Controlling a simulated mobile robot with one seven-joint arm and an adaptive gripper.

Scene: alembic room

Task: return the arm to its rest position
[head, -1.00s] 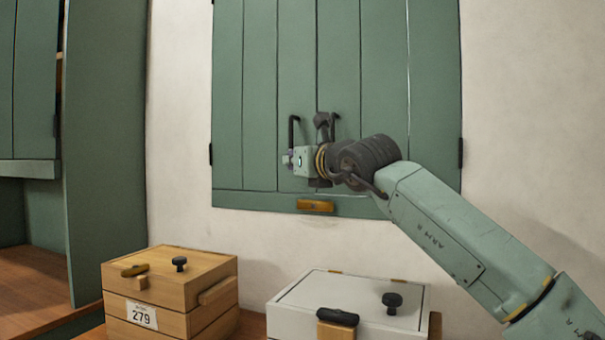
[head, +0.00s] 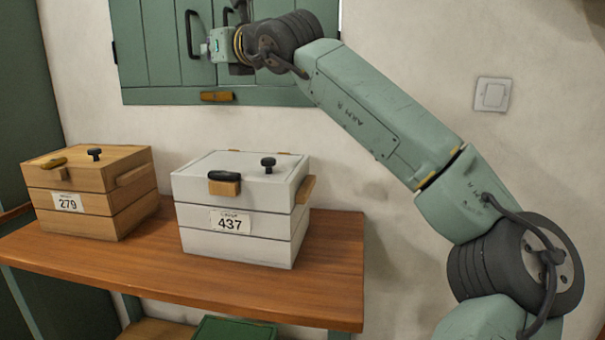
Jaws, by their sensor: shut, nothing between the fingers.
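My gripper (head: 207,48) is at the top of the head view, at the end of my outstretched green arm (head: 375,115). It is in front of the green shuttered cabinet on the wall (head: 150,60), close to a black door handle (head: 191,34). I cannot tell whether it touches the handle. It is shut and holds nothing. My dark wrist joint hides part of the cabinet doors and much of a second handle. The doors look shut.
A wooden box labelled 279 (head: 95,205) and a white box labelled 437 (head: 240,240) stand on a wooden table (head: 320,285) below my arm. A green object (head: 235,328) is under the table. A light switch (head: 492,95) is on the wall at right.

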